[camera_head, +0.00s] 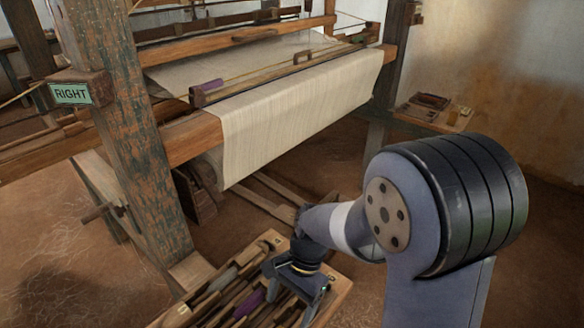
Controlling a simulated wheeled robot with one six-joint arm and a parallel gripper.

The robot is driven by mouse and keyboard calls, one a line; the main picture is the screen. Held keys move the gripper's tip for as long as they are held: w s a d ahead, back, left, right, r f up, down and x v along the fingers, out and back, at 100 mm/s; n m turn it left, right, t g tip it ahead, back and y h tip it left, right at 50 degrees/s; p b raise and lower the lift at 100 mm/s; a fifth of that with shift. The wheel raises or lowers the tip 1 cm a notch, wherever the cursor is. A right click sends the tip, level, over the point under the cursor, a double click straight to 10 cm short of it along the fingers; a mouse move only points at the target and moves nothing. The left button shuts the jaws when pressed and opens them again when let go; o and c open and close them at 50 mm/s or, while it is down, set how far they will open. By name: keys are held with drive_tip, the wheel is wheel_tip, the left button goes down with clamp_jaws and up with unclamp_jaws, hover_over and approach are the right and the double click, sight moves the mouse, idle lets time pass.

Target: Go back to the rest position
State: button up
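My gripper (294,302) hangs low in front of the loom, pointing down over a wooden tray (338,291) on the floor side. Its two fingers stand apart with a gap between them, and I see nothing held. The fingertips lie close over the tray's contents in the picture; whether they touch anything I cannot tell. The tray holds several long wooden tools and a purple piece (249,303). My arm reaches in from the right and hides part of the tray.
A purple shuttle-like piece (207,87) lies by the cloth. A small shelf (434,116) with items stands behind. Bare floor lies lower left.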

wheel_tip(320, 180, up, 4)
drive_tip(key=p, duration=0.3)
drive_tip(key=w+d+r+n+g+h+p, duration=0.1)
drive_tip(key=w+d+n+p, duration=0.5)
drive_tip(key=w+d, duration=0.8)
drive_tip(key=shift+d+r+n+h, duration=0.9)
drive_tip(key=shift+r+n, duration=0.05)
drive_tip(key=shift+n, duration=0.05)
